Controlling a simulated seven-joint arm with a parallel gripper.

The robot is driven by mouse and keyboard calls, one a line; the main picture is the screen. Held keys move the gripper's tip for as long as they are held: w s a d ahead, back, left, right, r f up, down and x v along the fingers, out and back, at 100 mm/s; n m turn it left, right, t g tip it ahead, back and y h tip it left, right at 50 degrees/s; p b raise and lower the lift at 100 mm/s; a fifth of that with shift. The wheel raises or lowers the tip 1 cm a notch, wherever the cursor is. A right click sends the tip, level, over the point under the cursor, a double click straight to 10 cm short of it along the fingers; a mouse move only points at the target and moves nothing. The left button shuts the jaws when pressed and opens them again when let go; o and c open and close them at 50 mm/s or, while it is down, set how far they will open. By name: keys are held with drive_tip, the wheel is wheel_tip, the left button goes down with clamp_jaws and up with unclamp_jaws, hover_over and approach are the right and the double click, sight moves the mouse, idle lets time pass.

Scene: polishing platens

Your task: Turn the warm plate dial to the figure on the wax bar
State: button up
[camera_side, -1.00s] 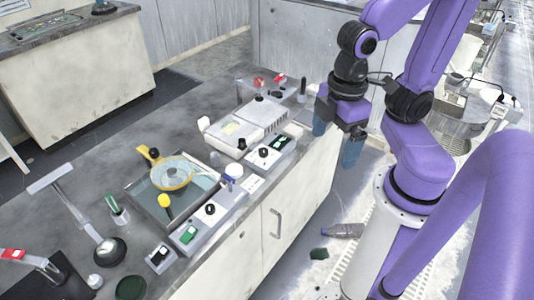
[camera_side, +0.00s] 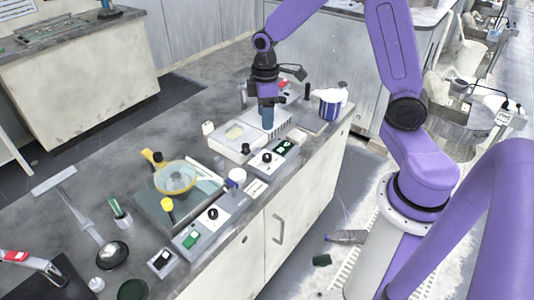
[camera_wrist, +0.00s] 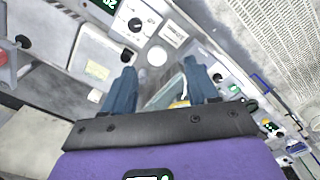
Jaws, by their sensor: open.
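My gripper (camera_side: 267,120) hangs fingers-down over the far white unit. In the wrist view its two blue fingers (camera_wrist: 160,86) are apart with nothing gripped between them. A black dial (camera_side: 267,158) sits on that unit's front panel, beside a green display; the dial also shows in the wrist view (camera_wrist: 135,25), ahead of the fingers and not touched. A pale yellowish block or sheet (camera_side: 235,132) lies on the unit's flat top; it could be the wax bar, but I cannot read a figure on it. A second black knob (camera_side: 245,148) stands near it.
A striped blue-and-white container (camera_side: 331,103) stands at the far right end of the bench.

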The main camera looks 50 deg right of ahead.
hover_over(267, 155)
wheel_tip(267, 155, down, 3)
drive_tip(key=shift+m, duration=0.3)
wheel_tip(267, 155, down, 17)
drive_tip(key=shift+a+r, duration=0.1)
idle(0.3)
drive_tip(key=c, duration=1.1)
